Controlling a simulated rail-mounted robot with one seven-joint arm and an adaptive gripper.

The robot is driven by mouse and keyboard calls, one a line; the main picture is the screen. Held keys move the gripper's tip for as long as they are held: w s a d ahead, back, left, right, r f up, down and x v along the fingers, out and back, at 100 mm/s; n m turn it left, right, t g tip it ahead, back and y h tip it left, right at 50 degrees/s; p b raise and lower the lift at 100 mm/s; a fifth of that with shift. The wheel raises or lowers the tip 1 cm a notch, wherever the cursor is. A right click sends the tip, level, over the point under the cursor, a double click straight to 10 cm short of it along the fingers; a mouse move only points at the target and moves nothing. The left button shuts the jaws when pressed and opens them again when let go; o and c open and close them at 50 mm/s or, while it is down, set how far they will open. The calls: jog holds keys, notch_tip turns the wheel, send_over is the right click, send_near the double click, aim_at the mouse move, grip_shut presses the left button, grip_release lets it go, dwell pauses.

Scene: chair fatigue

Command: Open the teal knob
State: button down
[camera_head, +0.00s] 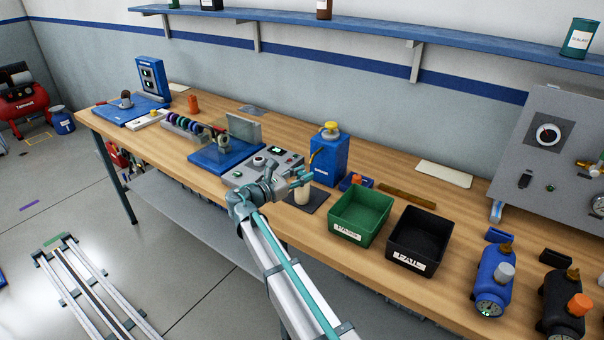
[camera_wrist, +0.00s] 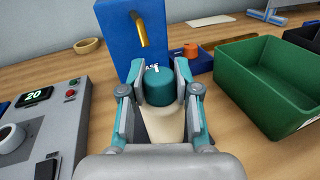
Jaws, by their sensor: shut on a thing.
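The teal knob (camera_wrist: 160,88) tops a cream-coloured body (camera_wrist: 165,124) and carries a small white mark. In the wrist view my gripper (camera_wrist: 161,80) has one finger on each side of the knob and is shut on it. In the head view my gripper (camera_head: 299,178) is at the top of the cream body (camera_head: 302,194), which stands upright on a dark mat (camera_head: 315,203) on the bench. In that view the fingers make the knob hard to pick out.
A green bin (camera_head: 361,233) and a black bin (camera_head: 417,233) stand to the right. A blue box (camera_head: 329,160) with a yellow top is close behind. A grey control panel (camera_head: 250,176) is close on the left, with a wall shelf (camera_head: 290,21) above the bench.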

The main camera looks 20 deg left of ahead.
jog(key=shift+w+a+r+m+g+h+p, duration=0.15)
jog(key=shift+m+g+h+p, duration=0.1)
jog(key=shift+m+g+h, duration=0.3)
jog(key=shift+w+a+f+m+g+h+p, duration=0.15)
jog(key=shift+m+g+h+p, duration=0.2)
jog(key=shift+h, duration=0.3)
jog(key=shift+s+d+r+m+g+h+p, duration=0.1)
jog(key=shift+m+g+h+p, duration=0.45)
jog(key=shift+g, duration=0.05)
jog(key=shift+s+r+m+g+h+p, duration=0.1)
jog(key=shift+m+g+h+p, duration=0.4)
jog(key=shift+m+g+h, duration=0.1)
jog(key=shift+d+m+g+h+p, duration=0.1)
jog(key=shift+m+g+h+p, duration=0.4)
jog(key=shift+p, duration=0.7)
jog(key=shift+s+f+m+g+h+p, duration=0.1)
jog(key=shift+f+m+g+h+p, duration=0.2)
jog(key=shift+g+p, duration=0.4)
jog(key=c, duration=0.8)
grip_release()
